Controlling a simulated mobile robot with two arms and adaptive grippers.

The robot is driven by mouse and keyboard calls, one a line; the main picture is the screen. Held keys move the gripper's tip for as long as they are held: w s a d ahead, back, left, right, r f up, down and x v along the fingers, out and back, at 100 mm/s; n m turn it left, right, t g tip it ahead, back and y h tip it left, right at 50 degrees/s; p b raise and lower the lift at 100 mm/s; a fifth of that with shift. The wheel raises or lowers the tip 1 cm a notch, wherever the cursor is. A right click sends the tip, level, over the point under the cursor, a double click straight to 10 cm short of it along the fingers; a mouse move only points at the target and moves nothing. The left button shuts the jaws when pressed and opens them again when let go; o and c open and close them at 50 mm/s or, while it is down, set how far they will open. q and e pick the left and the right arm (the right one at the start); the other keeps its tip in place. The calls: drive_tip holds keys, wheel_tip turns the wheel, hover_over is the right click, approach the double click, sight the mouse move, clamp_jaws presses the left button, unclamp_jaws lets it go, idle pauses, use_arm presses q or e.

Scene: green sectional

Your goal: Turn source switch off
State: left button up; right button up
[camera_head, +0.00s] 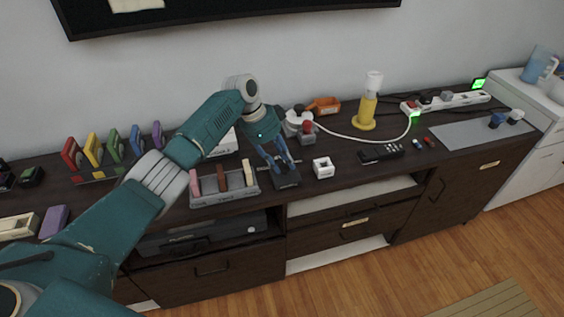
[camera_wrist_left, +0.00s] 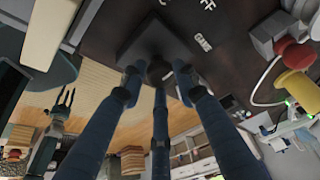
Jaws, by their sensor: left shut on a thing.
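My left gripper (camera_head: 284,165) reaches down to the front middle of the dark cabinet top and is shut on a small dark switch (camera_head: 287,181). In the left wrist view the fingers (camera_wrist_left: 160,78) close around a round dark knob (camera_wrist_left: 159,70) on a square dark base (camera_wrist_left: 150,42). White lettering, seemingly OFF and GAME, is printed on the surface beside the base. The fingers hide part of the knob, and its exact setting is unclear. A dark gripper, seemingly my right one (camera_wrist_left: 62,105), shows at the left of the left wrist view, too small to judge.
A grey tray with coloured blocks (camera_head: 226,199) stands just left of the switch. A white cube (camera_head: 323,167) and a red-topped box (camera_head: 307,136) are close on the right. A black remote (camera_head: 381,153), yellow lamp (camera_head: 366,113) and power strip (camera_head: 445,103) lie farther right.

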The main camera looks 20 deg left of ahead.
use_arm(q)
drive_tip(key=shift+w+r, duration=0.25)
drive_tip(key=shift+r, duration=0.05)
drive_tip(key=o, duration=1.1)
drive_tip(key=shift+f, duration=0.15)
drive_tip(key=shift+s, duration=0.1)
drive_tip(key=v, duration=1.2)
drive_tip(key=shift+s+f, duration=0.1)
